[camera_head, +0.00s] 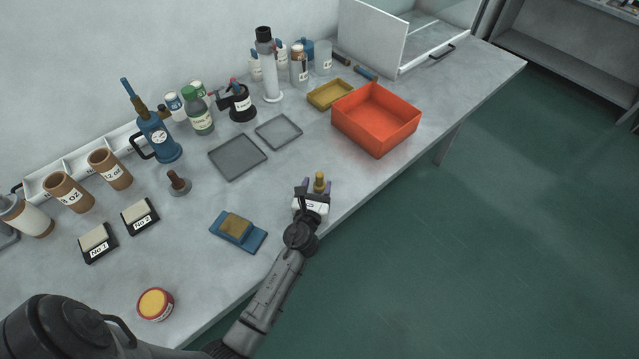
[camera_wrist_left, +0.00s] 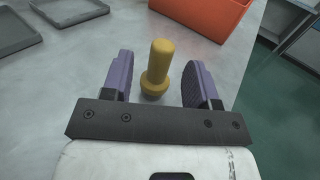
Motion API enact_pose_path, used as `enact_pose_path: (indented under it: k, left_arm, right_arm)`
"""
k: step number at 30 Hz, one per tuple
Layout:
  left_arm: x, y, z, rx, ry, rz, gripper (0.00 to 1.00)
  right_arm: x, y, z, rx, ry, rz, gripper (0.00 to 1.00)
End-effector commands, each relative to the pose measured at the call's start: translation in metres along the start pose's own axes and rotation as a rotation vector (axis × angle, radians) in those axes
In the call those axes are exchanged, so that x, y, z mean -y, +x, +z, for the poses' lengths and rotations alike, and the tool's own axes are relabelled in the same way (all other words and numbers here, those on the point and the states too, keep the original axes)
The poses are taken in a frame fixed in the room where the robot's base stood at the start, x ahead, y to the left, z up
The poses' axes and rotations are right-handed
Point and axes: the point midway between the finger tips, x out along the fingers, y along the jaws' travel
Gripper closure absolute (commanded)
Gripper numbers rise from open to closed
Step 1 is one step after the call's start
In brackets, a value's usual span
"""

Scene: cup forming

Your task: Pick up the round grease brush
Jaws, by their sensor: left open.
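The round grease brush, a yellow upright piece with a knob-like handle and a wider round base (camera_head: 319,180), stands on the table near its front edge. My left gripper (camera_head: 316,189) is open around it. In the left wrist view the brush (camera_wrist_left: 159,65) stands between the two purple-padded fingers of the gripper (camera_wrist_left: 164,80), with a visible gap on each side. The brush's underside is hidden.
An orange bin (camera_head: 376,120) stands just beyond the gripper, with a small yellow tray (camera_head: 330,94) behind it. Grey trays (camera_head: 238,156) lie to the left. A blue block with a tan pad (camera_head: 238,231) lies nearby. Bottles line the wall.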

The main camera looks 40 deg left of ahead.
Motion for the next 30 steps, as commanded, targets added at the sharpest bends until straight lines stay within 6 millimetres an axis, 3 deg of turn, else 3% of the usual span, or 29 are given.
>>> enact_pose_path:
  k: [10,21,30]
  left_arm:
    - [0.001,0.042,-0.004,0.002,-0.001,0.0,0.46]
    - [0.0,0.049,-0.004,0.0,-0.001,0.0,0.46]
    - [0.001,0.049,-0.004,0.0,-0.001,0.0,0.74]
  right_arm:
    - [-0.002,0.008,0.003,0.001,-0.007,0.006,0.57]
    - [-0.003,0.008,0.003,0.001,-0.009,0.007,0.57]
    - [-0.001,0.008,0.003,0.0,-0.004,0.003,0.57]
